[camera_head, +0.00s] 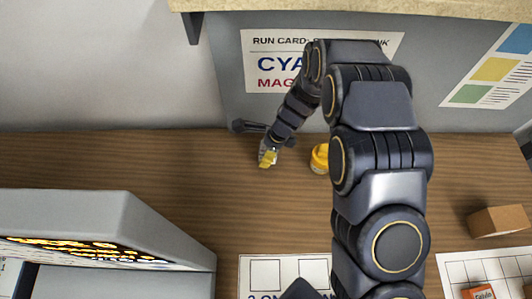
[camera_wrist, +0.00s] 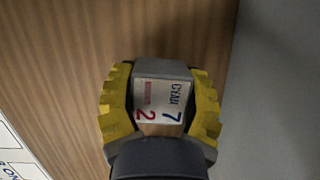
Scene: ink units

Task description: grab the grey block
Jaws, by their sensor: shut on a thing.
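The grey block (camera_wrist: 162,70) sits between the yellow fingers of my gripper (camera_wrist: 160,108) in the wrist view. A white label on it reads "CYAN 7" in blue, with red print and a red 2. The fingers are shut on its two sides. In the head view my gripper (camera_head: 268,157) points down at the back of the wooden table, left of a yellow round item. The block is mostly hidden there by the fingers. I cannot tell whether it touches the table.
The yellow item (camera_head: 319,159) stands close to the right of my gripper, partly behind my arm. A grey machine (camera_head: 150,225) fills the front left. A brown box (camera_head: 498,220) stands at the right. A printed sheet (camera_head: 285,272) lies in front. The table's left-middle is clear.

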